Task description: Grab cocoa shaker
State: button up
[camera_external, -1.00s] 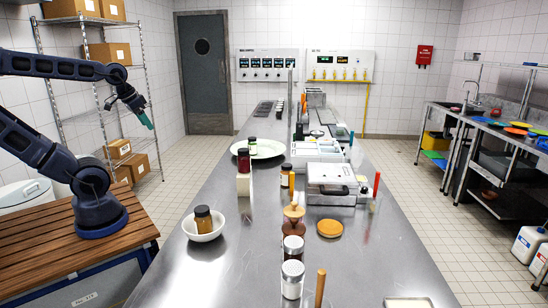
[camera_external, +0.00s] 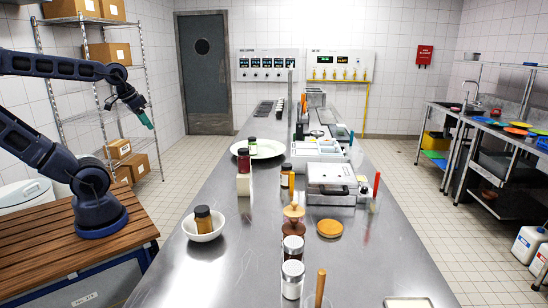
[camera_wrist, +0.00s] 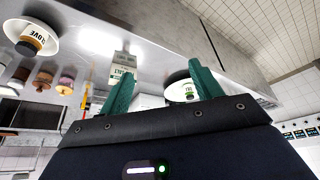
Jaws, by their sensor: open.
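I cannot read a label on either, so I cannot tell which holds cocoa. My gripper (camera_external: 147,121) hangs in the air left of the counter, well away from both shakers. In the wrist view its two green fingers (camera_wrist: 160,78) are spread apart with nothing held between them.
A white bowl (camera_external: 217,232) holds a dark-lidded jar (camera_external: 203,218). A red jar (camera_external: 244,160) stands on a white block (camera_external: 244,185). A wooden-topped vessel (camera_external: 293,218) and an orange disc (camera_external: 330,228) are behind the shakers. The counter's left front is clear.

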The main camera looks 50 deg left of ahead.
jog(key=w+d+m+h, duration=0.1)
jog(key=w+d+m, duration=0.2)
jog(key=w+d, duration=0.85)
jog(key=w+d+m+h, duration=0.1)
jog(key=w+d+m, duration=0.2)
jog(key=w+d, duration=0.8)
jog(key=m+g+h, duration=0.2)
jog(key=m, duration=0.4)
send_near(290, 241)
notch_tip(290, 241, down, 2)
jog(key=x, duration=0.5)
jog(key=shift+w+d, duration=0.35)
jog(key=shift+w, duration=0.05)
jog(key=shift+x, duration=2.65)
jog(key=shift+s, duration=0.2)
jog(key=c, duration=0.8)
